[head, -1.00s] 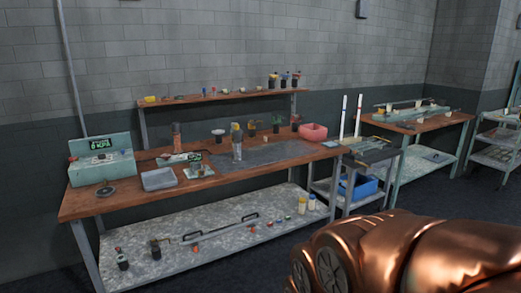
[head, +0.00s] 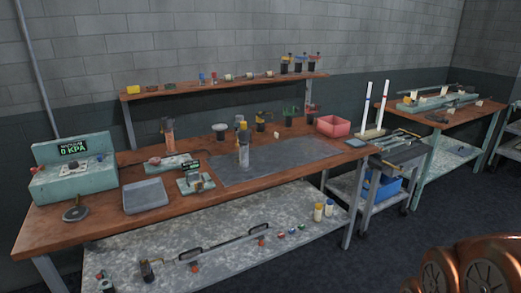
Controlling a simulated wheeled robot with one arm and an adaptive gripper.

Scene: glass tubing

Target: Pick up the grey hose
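I cannot make out a grey hose for certain in the head view. A long thin dark grey piece (head: 225,243) lies along the lower shelf of the near workbench, but I cannot tell whether it is a hose, a rod or a handle. My gripper is not in view. Only a copper-coloured part of my own body shows at the lower right corner, well apart from the bench.
The near wooden workbench (head: 75,222) carries a green gauge box (head: 50,185), a grey tray (head: 146,196), a dark mat (head: 290,160) and a pink bin (head: 333,126). A grey cart with a blue bin (head: 384,187) stands to its right. Dark floor (head: 385,255) is clear in front.

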